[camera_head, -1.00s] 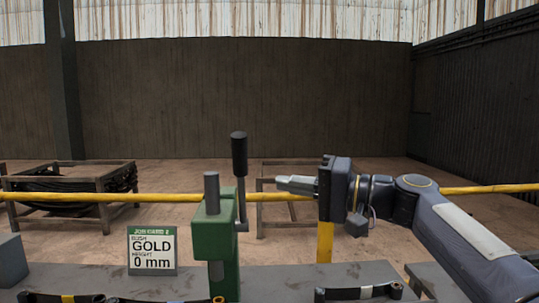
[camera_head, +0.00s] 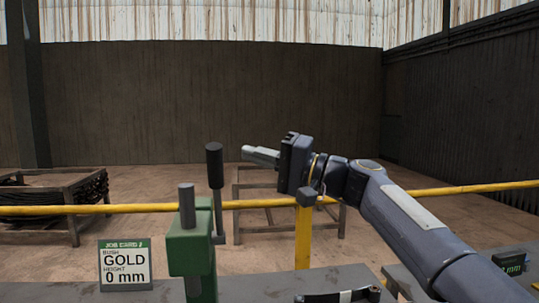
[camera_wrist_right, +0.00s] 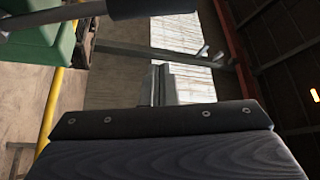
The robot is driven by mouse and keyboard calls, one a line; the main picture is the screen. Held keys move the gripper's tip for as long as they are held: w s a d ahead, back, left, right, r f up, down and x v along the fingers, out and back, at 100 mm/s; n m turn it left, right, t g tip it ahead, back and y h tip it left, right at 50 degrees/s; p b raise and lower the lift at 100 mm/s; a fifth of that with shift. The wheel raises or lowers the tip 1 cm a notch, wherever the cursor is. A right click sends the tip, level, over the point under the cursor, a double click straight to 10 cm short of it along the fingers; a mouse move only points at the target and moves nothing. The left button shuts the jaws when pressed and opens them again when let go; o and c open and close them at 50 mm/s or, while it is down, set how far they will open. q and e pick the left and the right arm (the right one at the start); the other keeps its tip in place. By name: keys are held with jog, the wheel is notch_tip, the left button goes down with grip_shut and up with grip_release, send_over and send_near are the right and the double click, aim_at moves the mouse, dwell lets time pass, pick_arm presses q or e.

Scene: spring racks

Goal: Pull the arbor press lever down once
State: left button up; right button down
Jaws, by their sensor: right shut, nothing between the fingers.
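The green arbor press (camera_head: 192,248) stands on the grey bench with its grey ram (camera_head: 187,206) upright. Its lever has a black grip (camera_head: 215,166) at the top and points straight up. My right gripper (camera_head: 248,154) is shut and empty, to the right of the grip at about its height, with a gap between them. In the right wrist view the shut fingers (camera_wrist_right: 162,85) show below the dark grip (camera_wrist_right: 150,8), and part of the green press (camera_wrist_right: 35,42) is at upper left. My left gripper is not in view.
A job card (camera_head: 125,264) reading "GOLD" and "0 mm" stands left of the press. A yellow rail (camera_head: 90,209) runs behind the bench, with a yellow post (camera_head: 303,240). Metal racks (camera_head: 75,200) stand on the floor beyond.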

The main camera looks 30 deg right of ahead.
aim_at(216, 197)
jog(key=a, duration=0.3)
jog(key=w+a+p, duration=0.1)
jog(key=a, duration=0.1)
jog(key=shift+f, duration=0.3)
jog(key=shift+s, duration=0.1)
